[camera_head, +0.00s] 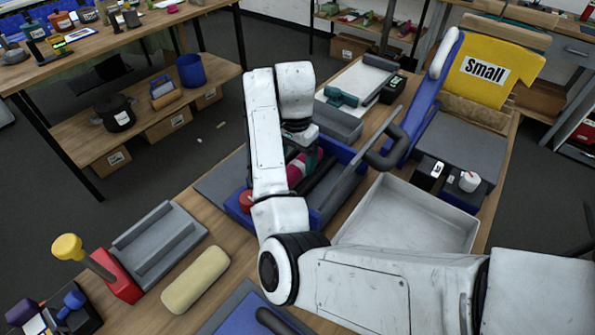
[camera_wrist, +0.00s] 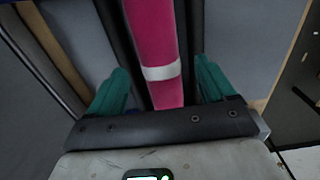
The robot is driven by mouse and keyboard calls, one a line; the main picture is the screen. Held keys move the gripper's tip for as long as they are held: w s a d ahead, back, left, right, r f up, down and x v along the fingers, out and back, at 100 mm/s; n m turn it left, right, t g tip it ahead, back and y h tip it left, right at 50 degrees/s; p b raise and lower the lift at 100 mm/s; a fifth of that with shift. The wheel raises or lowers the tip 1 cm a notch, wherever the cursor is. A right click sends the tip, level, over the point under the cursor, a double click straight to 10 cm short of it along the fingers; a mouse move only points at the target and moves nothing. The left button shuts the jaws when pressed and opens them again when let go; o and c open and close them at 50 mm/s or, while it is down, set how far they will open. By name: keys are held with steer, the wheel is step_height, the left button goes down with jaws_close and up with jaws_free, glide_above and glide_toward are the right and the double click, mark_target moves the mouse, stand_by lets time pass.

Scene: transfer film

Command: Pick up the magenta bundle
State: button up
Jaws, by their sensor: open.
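The magenta bundle (camera_head: 294,174) lies in the blue tray (camera_head: 350,155), partly hidden behind my arm in the head view. In the wrist view the bundle (camera_wrist: 152,30) is a long magenta roll with a white band around it. My gripper (camera_wrist: 161,75) is open, with one teal finger on each side of the bundle and a gap to it on both sides. In the head view the gripper is mostly hidden by my arm; a bit of teal shows beside the bundle. I cannot tell how far above the tray floor the fingertips are.
A white tray (camera_head: 408,212) stands right of the blue tray. A grey grooved block (camera_head: 155,243), a cream roll (camera_head: 196,279) and a red block with a yellow-knobbed handle (camera_head: 117,275) stand at the left. A yellow "Small" cloth (camera_head: 500,58) is at the back right.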

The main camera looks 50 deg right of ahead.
steer(key=shift+f+p, duration=0.35)
steer(key=shift+f, duration=0.85)
steer(key=shift+c, duration=0.5)
steer(key=c, duration=1.1)
